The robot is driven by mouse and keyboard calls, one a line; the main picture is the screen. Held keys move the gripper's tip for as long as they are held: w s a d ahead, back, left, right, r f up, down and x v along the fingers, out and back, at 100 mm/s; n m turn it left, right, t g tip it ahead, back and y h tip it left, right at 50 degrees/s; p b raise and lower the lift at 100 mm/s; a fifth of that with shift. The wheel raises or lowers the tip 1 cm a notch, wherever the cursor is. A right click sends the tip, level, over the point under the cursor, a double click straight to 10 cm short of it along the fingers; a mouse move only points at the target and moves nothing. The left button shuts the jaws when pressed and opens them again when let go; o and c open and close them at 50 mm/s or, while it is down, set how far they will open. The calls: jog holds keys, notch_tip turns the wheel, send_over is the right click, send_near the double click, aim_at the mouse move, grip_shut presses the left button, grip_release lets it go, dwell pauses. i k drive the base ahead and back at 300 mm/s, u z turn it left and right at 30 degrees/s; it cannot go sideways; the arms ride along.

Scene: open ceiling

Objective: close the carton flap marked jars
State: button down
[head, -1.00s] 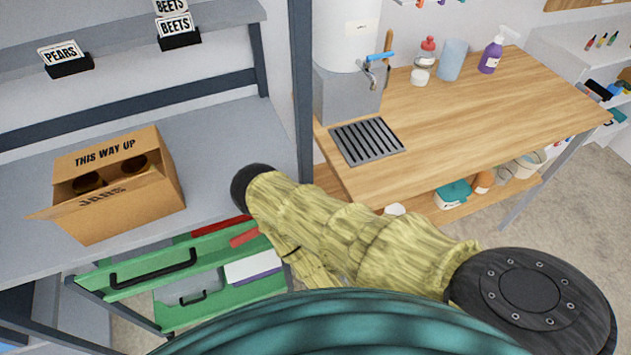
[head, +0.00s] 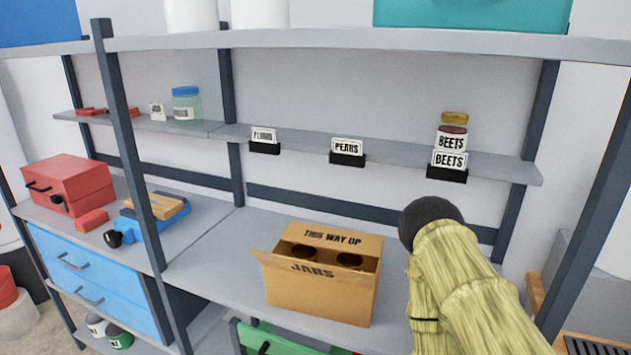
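The brown carton (head: 320,303) stands on the grey bench shelf, its top open, with two dark round jar tops visible inside. The flap marked JARS (head: 313,270) stands open along the carton's front edge; I cannot tell its exact angle. The flap marked THIS WAY UP (head: 333,238) is raised at the back. My gripper is not in view. Only part of my arm, with a yellow sleeve and a black rounded end, shows to the right of the carton, apart from it in the picture.
A dark post (head: 130,170) stands left of the carton. A green drawer (head: 285,338) is open below.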

aim_at(330, 273)
jog(key=z, duration=0.2)
jog(key=k, duration=1.65)
jog(key=u, duration=0.55)
jog(key=i, duration=0.85)
jog(key=z, duration=0.05)
